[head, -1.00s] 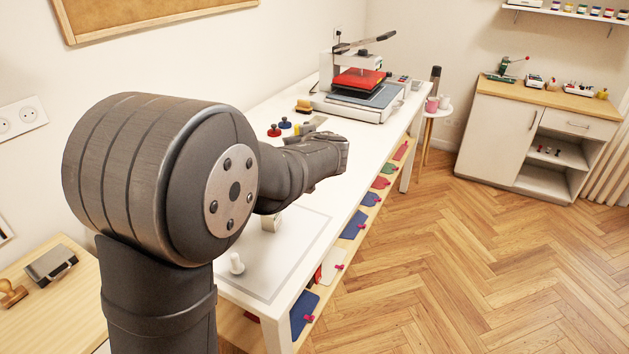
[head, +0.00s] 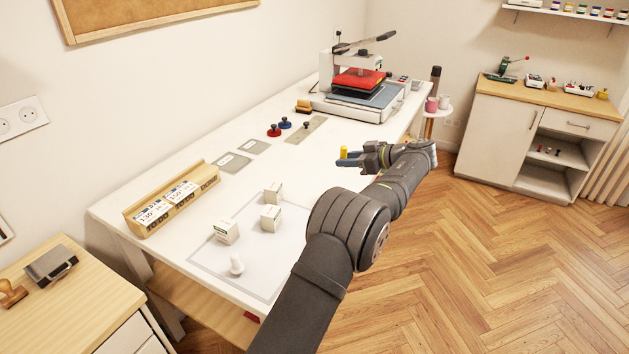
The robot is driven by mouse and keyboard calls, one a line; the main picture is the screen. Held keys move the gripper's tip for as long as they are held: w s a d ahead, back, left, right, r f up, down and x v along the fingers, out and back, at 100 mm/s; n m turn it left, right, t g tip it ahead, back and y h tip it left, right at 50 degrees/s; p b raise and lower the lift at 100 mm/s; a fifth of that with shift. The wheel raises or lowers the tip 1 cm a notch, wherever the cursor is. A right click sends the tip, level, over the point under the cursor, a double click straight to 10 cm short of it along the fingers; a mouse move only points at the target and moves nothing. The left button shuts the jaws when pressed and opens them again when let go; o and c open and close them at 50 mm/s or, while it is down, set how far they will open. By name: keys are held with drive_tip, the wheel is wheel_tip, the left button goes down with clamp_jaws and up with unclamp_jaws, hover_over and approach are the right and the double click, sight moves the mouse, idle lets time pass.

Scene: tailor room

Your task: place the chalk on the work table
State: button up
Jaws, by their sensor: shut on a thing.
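My gripper (head: 350,160) is shut on a small yellow upright piece (head: 343,152), probably the chalk, though it is too small to be sure. The gripper points left over the right-hand side of the white work table (head: 265,180). I cannot tell how high the piece is above the tabletop. Its lower end is hidden by the fingers.
Small white boxes (head: 271,217) and a white peg-like piece (head: 236,264) stand on the near mat. The table's middle is clear.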

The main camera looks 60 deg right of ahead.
drive_tip(key=w+d+f, duration=0.1)
drive_tip(key=w+f, duration=0.1)
drive_tip(key=f, duration=0.1)
drive_tip(key=w+d+f, duration=0.1)
drive_tip(key=w+f, duration=0.2)
drive_tip(key=w+d+f, duration=0.1)
drive_tip(key=w+f, duration=0.2)
drive_tip(key=shift+w+d+f, duration=0.1)
drive_tip(key=shift+d+f, duration=0.15)
drive_tip(key=shift+w+f, duration=0.1)
drive_tip(key=shift+f, duration=1.95)
drive_tip(key=shift+f, duration=0.15)
drive_tip(key=o, duration=1)
